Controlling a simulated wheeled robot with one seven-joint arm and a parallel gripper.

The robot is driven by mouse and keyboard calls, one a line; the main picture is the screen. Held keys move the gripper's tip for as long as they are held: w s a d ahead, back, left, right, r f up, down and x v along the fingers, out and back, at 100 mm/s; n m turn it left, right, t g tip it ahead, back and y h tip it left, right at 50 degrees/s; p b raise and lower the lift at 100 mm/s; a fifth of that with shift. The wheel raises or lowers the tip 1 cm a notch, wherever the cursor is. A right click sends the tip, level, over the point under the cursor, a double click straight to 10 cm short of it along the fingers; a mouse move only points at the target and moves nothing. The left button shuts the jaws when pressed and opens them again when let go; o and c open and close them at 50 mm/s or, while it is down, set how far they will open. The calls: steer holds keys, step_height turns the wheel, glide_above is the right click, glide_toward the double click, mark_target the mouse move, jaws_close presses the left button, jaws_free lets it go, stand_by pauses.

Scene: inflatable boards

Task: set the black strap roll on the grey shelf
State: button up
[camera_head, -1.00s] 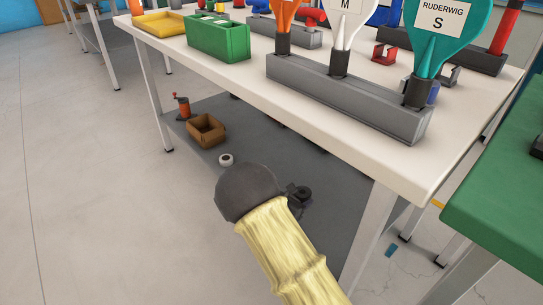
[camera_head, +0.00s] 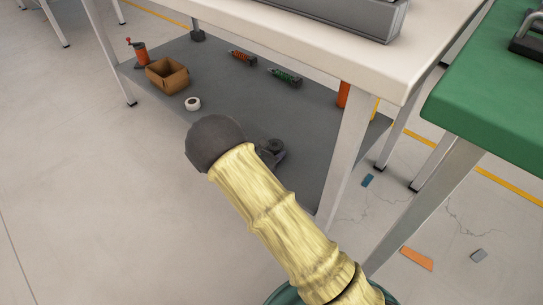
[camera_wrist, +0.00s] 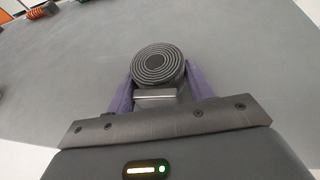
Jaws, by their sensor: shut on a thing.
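The black strap roll (camera_wrist: 158,64) is a coiled disc with a metal buckle on its near side. In the wrist view it sits between the purple fingers of my gripper (camera_wrist: 160,82), which is shut on it. The grey shelf (camera_wrist: 235,65) fills the background beyond the roll. In the head view the grey shelf (camera_head: 225,85) is the low deck under the white table. The roll (camera_head: 276,146) shows small and dark beside my arm, over the shelf's near part, and my arm hides most of my gripper. I cannot tell whether the roll touches the shelf.
On the shelf are a brown box (camera_head: 167,75), a white roll (camera_head: 192,104), an orange-red bottle (camera_head: 139,51) and orange and green coiled items (camera_head: 285,77). A table leg (camera_head: 340,150) stands right of my gripper. The shelf's middle is bare.

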steer(key=shift+f, duration=0.6)
steer(key=shift+r, duration=0.1)
steer(key=o, duration=1)
steer(key=shift+s+a+r, duration=0.1)
steer(key=p+v, duration=0.6)
steer(key=v, duration=0.5)
steer(key=shift+s+a, duration=0.2)
steer(key=shift+s, duration=0.15)
